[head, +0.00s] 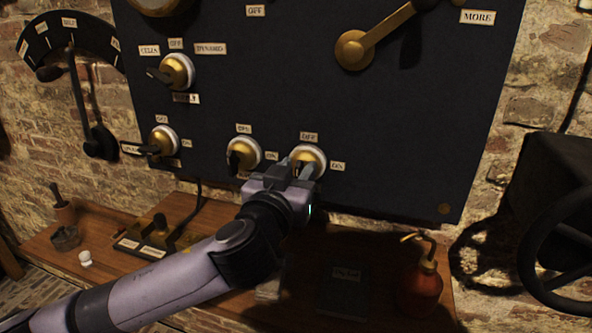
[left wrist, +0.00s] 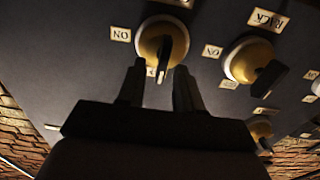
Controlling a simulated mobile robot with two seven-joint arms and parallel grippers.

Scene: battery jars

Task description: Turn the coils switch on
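The rightmost lower rotary switch (head: 309,157) has a brass face, a white rim, an OFF label above and an ON label at its right. Its name label is hidden in the head view and cut off in the left wrist view, so I cannot read "coils". My left gripper (head: 301,166) is in front of it. In the left wrist view, the gripper (left wrist: 158,68) is open, with its fingers apart on either side of the black handle (left wrist: 166,55). The handle lies roughly upright there, not pointing sideways to ON. Contact cannot be told. My right gripper is not in view.
More switches and a brass lever (head: 356,48) sit on the dark panel (head: 440,120). A red oil can (head: 420,285) stands on the wooden bench below.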

